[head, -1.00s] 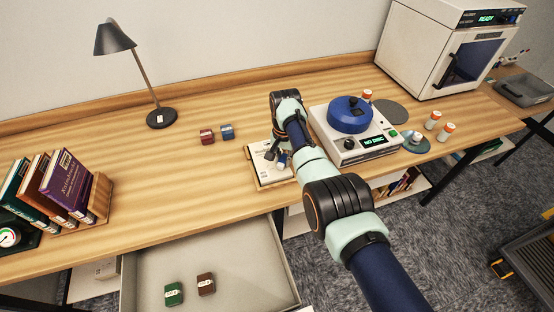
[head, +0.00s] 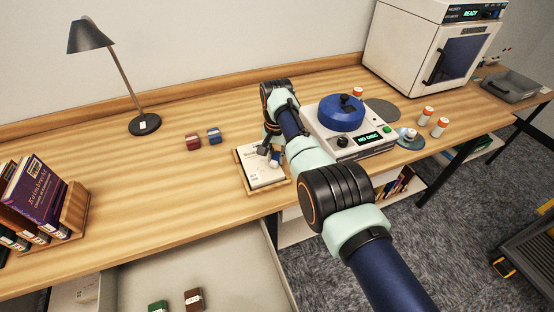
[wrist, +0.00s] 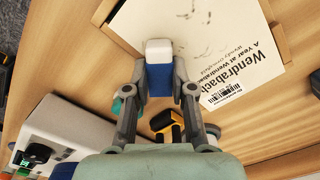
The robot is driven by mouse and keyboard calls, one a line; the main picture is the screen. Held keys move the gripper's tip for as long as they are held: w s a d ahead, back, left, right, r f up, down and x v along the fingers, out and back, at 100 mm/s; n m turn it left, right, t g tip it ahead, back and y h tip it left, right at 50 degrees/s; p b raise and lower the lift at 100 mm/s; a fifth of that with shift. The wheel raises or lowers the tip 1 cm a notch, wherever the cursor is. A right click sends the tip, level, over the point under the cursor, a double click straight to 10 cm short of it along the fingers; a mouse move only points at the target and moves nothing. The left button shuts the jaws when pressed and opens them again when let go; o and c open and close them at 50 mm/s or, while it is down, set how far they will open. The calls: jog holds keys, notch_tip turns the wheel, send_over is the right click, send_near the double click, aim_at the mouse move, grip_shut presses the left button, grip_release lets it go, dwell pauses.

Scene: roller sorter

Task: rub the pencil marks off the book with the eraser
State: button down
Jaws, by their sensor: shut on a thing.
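The book (wrist: 225,55) is white with black print and a barcode; in the head view it (head: 262,172) lies flat in a shallow wooden holder (head: 246,178). Several short dark pencil marks (wrist: 207,47) show on its cover near the top of the wrist view. My gripper (wrist: 159,82) is shut on the eraser (wrist: 159,52), a block with a white end and a blue sleeve. The eraser's white end is over the book's cover, just left of the marks in the wrist view. I cannot tell whether it touches the cover. In the head view my gripper (head: 268,153) partly hides the book.
A white machine with a blue lid (head: 342,112) stands close right of the book. Red (head: 193,142) and blue (head: 214,136) small blocks lie behind left.

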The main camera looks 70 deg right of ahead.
aim_at(255, 168)
jog(key=shift+r, duration=0.1)
jog(key=shift+w+a+f+p, duration=0.2)
jog(key=shift+w+a+p, duration=0.45)
jog(key=shift+w+a, duration=0.65)
jog(key=shift+w+a, duration=0.55)
jog(key=shift+w, duration=0.25)
jog(key=shift+w+a, duration=0.5)
jog(key=shift+w, duration=0.25)
jog(key=shift+s+d+r+p, duration=0.1)
jog(key=shift+s+d+p, duration=0.05)
jog(key=shift+s+d, duration=0.55)
jog(key=shift+s+d+r+p, duration=0.15)
jog(key=shift+s+d, duration=0.35)
jog(key=shift+s, duration=0.3)
jog(key=shift+s+d+f+b, duration=0.15)
jog(key=shift+s+d+b, duration=0.2)
jog(key=shift+s+d, duration=0.3)
jog(key=shift+s+d+f+b, duration=0.1)
jog(key=shift+s+d+b, duration=0.25)
jog(key=shift+s+d, duration=0.25)
jog(key=shift+s+a, duration=0.1)
notch_tip(255, 168, up, 6)
jog(key=p, duration=0.5)
jog(key=shift+r+p, duration=0.1)
jog(key=shift+p, duration=0.3)
